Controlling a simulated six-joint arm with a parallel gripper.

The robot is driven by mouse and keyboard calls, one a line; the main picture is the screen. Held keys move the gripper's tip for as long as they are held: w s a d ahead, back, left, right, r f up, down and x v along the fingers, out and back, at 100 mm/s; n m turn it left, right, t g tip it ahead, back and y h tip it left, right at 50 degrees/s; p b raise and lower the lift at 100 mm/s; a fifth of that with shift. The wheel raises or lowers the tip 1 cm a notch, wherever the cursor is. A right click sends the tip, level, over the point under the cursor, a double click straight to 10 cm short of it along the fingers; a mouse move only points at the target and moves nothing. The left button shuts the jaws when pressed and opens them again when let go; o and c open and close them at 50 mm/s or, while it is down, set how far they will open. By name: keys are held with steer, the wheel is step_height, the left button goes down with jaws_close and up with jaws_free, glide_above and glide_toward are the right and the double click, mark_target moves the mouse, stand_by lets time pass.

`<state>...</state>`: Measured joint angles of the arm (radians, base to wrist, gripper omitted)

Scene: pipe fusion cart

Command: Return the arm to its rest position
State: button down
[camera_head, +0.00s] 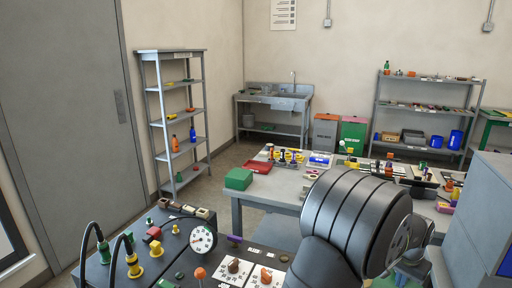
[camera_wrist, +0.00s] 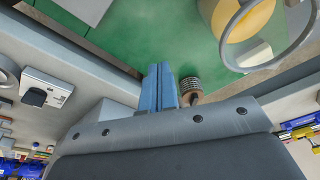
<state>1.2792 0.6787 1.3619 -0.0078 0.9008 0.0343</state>
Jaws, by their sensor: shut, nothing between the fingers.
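My gripper (camera_wrist: 160,84) shows in the wrist view as two blue fingers pressed together, with nothing between them. Behind the fingertips is a green surface (camera_wrist: 130,30). A knurled metal knob (camera_wrist: 191,84) appears just right of the fingers; I cannot tell whether they touch. In the head view my dark arm fills the lower right, and the fingers cannot be made out there.
A yellow round part (camera_wrist: 248,18) inside a grey ring is at the wrist view's upper right. In the head view, a dark cart top (camera_head: 180,262) carries a gauge (camera_head: 203,239) and fittings. A grey cabinet (camera_head: 485,215) stands close right of my arm.

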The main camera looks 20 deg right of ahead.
steer(key=shift+v, duration=0.95)
steer(key=shift+d, duration=0.2)
steer(key=f, duration=0.8)
steer(key=shift+s+a, duration=0.4)
steer(key=s+a, duration=0.2)
steer(key=s+a+r, duration=0.1)
steer(key=s+a, duration=0.1)
steer(key=shift+s+a+r, duration=0.15)
steer(key=shift+s+a, duration=0.1)
steer(key=shift+d+v, duration=0.15)
steer(key=shift+v, duration=1.05)
steer(key=shift+d+v, duration=0.2)
steer(key=shift+v, duration=0.95)
